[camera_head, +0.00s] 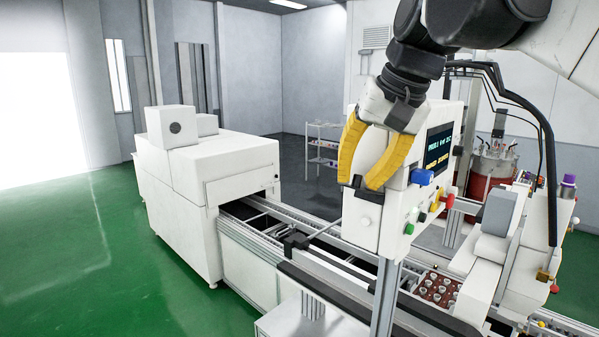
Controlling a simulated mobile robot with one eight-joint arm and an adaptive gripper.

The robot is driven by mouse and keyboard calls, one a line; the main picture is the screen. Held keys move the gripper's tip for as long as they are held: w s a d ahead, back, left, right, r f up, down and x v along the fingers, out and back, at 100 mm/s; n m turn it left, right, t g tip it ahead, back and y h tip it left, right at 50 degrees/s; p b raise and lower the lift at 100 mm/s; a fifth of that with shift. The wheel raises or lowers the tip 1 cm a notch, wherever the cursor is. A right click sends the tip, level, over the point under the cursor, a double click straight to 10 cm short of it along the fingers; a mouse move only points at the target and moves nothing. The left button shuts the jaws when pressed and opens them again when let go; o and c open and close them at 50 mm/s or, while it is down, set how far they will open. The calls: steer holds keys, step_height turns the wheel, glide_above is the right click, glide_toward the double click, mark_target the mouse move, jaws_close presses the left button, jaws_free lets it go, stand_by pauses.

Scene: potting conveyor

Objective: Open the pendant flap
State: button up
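The pendant (394,205) is a white box on a grey post beside the conveyor. It has a dark screen (438,150) with blue and yellow text, and coloured knobs and buttons on its right face. My gripper (359,184) has two yellow fingers pointing down in front of this face. The fingertips are apart, with a small dark part between them. I cannot tell whether they touch it.
The conveyor (330,237) runs below the pendant from a white machine (205,180) at left. A red tray (437,288) with several small round items lies on it at right. A white dispensing unit (495,235) and a red drum (480,190) stand at right. Green floor is clear at left.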

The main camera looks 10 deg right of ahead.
steer(key=shift+w, duration=0.15)
jaws_close()
steer(key=shift+s+a+f+n+t+h+b, duration=0.4)
steer(key=shift+s+a+f+t+h+b, duration=0.25)
steer(key=shift+f+t+h+b, duration=0.2)
steer(key=shift+a+f+t+h+b, duration=0.2)
steer(key=shift+t+h+b, duration=0.35)
steer(key=shift+h, duration=0.1)
steer(key=shift+r, duration=0.1)
